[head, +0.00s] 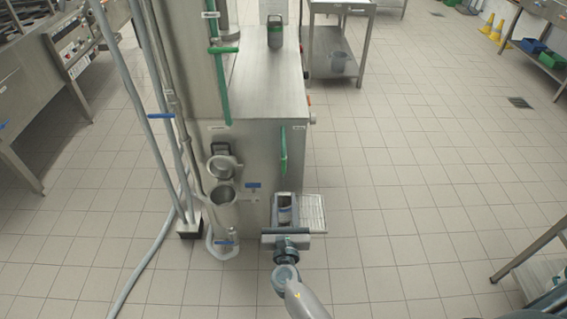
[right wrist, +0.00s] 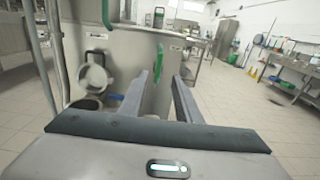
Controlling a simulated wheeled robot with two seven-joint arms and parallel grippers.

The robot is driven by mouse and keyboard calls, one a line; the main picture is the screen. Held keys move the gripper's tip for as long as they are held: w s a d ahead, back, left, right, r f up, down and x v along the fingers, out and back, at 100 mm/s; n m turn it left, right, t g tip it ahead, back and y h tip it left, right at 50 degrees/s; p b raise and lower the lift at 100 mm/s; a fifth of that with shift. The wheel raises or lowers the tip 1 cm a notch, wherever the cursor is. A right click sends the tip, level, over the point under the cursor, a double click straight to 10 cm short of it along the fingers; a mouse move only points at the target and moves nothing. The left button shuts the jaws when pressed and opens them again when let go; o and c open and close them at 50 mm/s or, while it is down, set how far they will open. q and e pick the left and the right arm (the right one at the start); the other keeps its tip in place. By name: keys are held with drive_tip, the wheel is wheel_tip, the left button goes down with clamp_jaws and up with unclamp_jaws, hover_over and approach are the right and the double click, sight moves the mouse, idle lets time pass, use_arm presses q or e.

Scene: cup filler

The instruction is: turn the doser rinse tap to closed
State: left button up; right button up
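Several small taps with blue levers show on the machine. One lever (head: 253,185) sits on the front of the steel cabinet (head: 255,150), beside the grey cups, and also shows in the right wrist view (right wrist: 116,97). Another lever (head: 226,242) is low under the cups, and a third (head: 161,116) is on the pipes at left. I cannot tell by label which is the doser rinse tap. My right gripper (head: 285,205) is in front of the cabinet, right of the first lever and apart from it. In the right wrist view its two fingers (right wrist: 160,80) are spread with nothing between them. My left gripper is out of view.
A long green handle (head: 284,150) stands on the cabinet front, just beyond my right gripper. A grey cup (head: 223,195) and a hose (head: 150,262) are at left. A grated tray (head: 313,212) is right of my gripper.

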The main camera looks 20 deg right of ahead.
sight(284, 164)
drive_tip(key=b+x, duration=0.3)
drive_tip(key=x, duration=1.3)
drive_tip(key=shift+w+d+f+b, duration=0.1)
drive_tip(key=shift+w+b, duration=0.2)
drive_tip(key=shift+w, duration=0.05)
clamp_jaws()
